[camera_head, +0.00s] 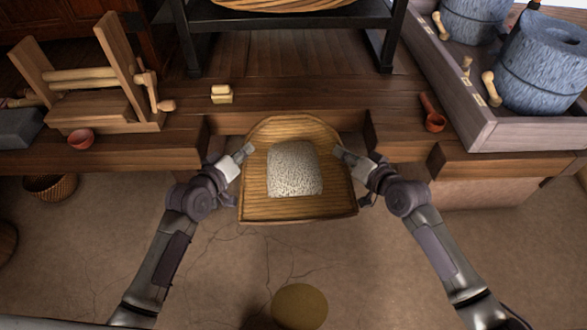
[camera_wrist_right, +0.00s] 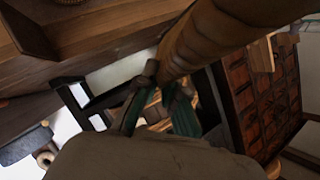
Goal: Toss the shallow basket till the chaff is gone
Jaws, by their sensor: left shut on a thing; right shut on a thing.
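The shallow basket (camera_head: 298,206) is woven and tan, held level between my two arms in front of the bench in the head view. A pale, speckled heap of grain (camera_head: 294,168) lies in its middle; I cannot tell chaff from grain in it. My left gripper (camera_head: 246,152) is shut on the basket's left rim. My right gripper (camera_head: 340,152) is shut on its right rim. In the right wrist view, the gripper fingers (camera_wrist_right: 152,95) meet a thick tan rim, which crosses the upper middle.
The wooden bench (camera_head: 300,92) runs behind the basket. On it are a wooden roller device (camera_head: 95,85), a small red bowl (camera_head: 81,139), a pale block (camera_head: 221,94) and a red ladle (camera_head: 433,121). Blue-grey querns (camera_head: 543,65) stand at right. A round yellowish thing (camera_head: 299,306) is on the floor.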

